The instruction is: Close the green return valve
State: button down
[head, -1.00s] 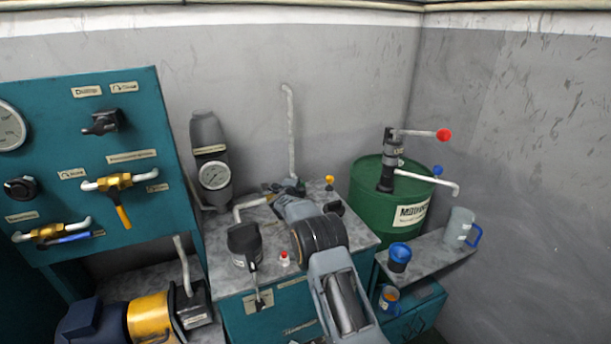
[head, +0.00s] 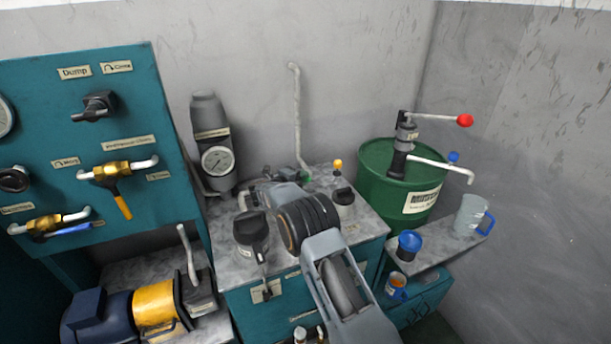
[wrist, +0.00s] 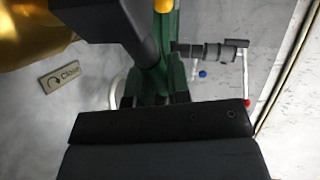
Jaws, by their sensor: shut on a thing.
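The green return valve (head: 303,176) shows as a small green part at the back of the teal cabinet's top, by the foot of a pale upright pipe. My gripper (head: 287,178) reaches across the cabinet top to it and is shut on its green handle. In the wrist view the green handle (wrist: 176,78) runs up between the dark parts of my gripper (wrist: 155,88). The wide dark gripper body hides its lower end. A "Close" label with a curved arrow (wrist: 59,77) lies left of the handle. The handle's exact angle is hard to tell.
A yellow-topped part (head: 338,166) is right of the valve. A green drum with a pump (head: 380,190) stands at right, beside a shelf with a clear jug (head: 470,215).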

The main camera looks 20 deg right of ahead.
dwell(0.4)
jog(key=c, duration=1.1)
grip_release()
